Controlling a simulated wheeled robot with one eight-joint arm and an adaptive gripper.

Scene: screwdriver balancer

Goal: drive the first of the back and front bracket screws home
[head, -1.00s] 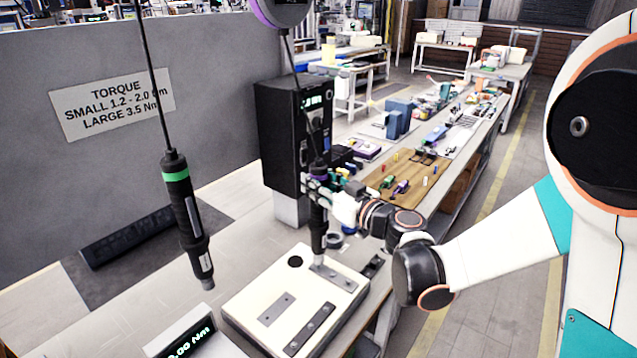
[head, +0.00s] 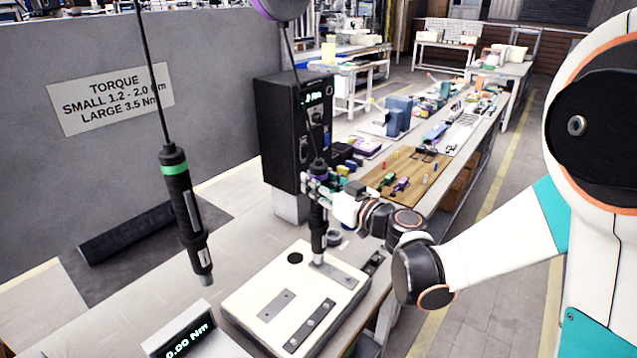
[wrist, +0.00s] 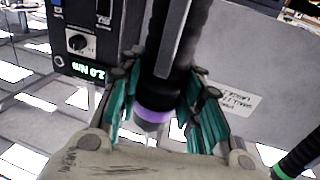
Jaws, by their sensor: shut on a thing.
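My gripper (head: 318,188) is shut around a black screwdriver with a purple band (head: 318,225), held about upright. In the wrist view its teal fingers (wrist: 165,110) close on either side of the driver (wrist: 175,60), by the purple ring. The driver's tip points down at the far end of a grey bracket (head: 340,273) on a white fixture block (head: 245,290). I cannot tell whether the tip touches a screw. A darker front bracket (head: 310,327) with several screw heads lies along the near edge, and a small grey plate (head: 277,305) sits between.
A second screwdriver with a green band (head: 187,220) hangs at the left. A torque readout (head: 187,342) shows 0.00 Nm. A black controller box (head: 290,130) stands behind my gripper; it reads 2.0 Nm in the wrist view (wrist: 85,72). A torque sign (head: 112,98) is on the partition.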

